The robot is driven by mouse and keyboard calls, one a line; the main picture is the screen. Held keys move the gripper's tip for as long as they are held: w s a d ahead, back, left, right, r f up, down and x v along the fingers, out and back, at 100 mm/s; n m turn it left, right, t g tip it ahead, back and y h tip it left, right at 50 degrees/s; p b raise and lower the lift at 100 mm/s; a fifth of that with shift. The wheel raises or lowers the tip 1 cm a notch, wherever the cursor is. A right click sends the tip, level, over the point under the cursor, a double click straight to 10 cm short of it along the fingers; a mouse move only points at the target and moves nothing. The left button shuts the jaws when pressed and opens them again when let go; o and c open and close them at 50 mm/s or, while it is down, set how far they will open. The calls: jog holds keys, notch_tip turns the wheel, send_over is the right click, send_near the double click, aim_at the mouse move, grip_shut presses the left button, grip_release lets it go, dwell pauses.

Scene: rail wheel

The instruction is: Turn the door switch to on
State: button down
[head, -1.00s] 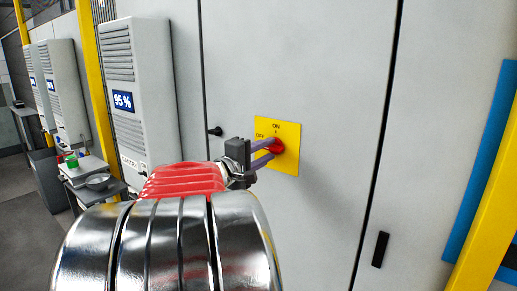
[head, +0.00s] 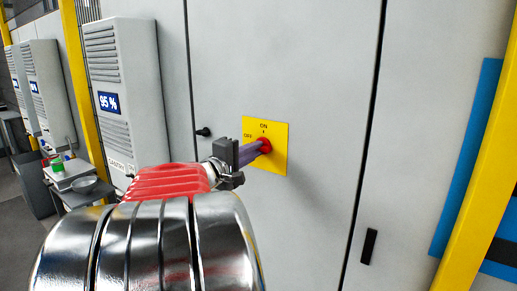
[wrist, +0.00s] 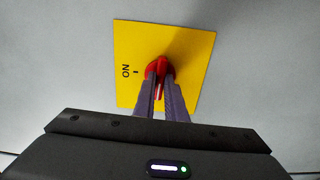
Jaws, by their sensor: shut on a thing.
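The door switch is a red knob (head: 264,146) on a square yellow plate (head: 279,160) on the grey cabinet door. "ON" is printed at the plate's top and "OFF" at its left. The wrist view shows the red knob (wrist: 160,68) on the yellow plate (wrist: 128,50), with "ON" on the left there. My gripper (head: 257,149) reaches in from the left, its purple fingers shut on the knob. In the wrist view my gripper (wrist: 160,82) has a finger on each side of the red ridge. The fingers partly cover the knob, and its exact pointing direction is unclear.
The grey cabinet door (head: 320,80) is flat around the plate. A small black knob (head: 204,132) sticks out to the left and a black handle (head: 369,246) is at lower right. A yellow post (head: 480,180) stands at far right.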

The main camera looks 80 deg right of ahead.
jog(key=m, duration=0.4)
jog(key=shift+f, duration=0.2)
jog(key=shift+m, duration=0.3)
jog(key=shift+f+m, duration=0.1)
jog(key=shift+m, duration=2)
jog(key=shift+m, duration=2.3)
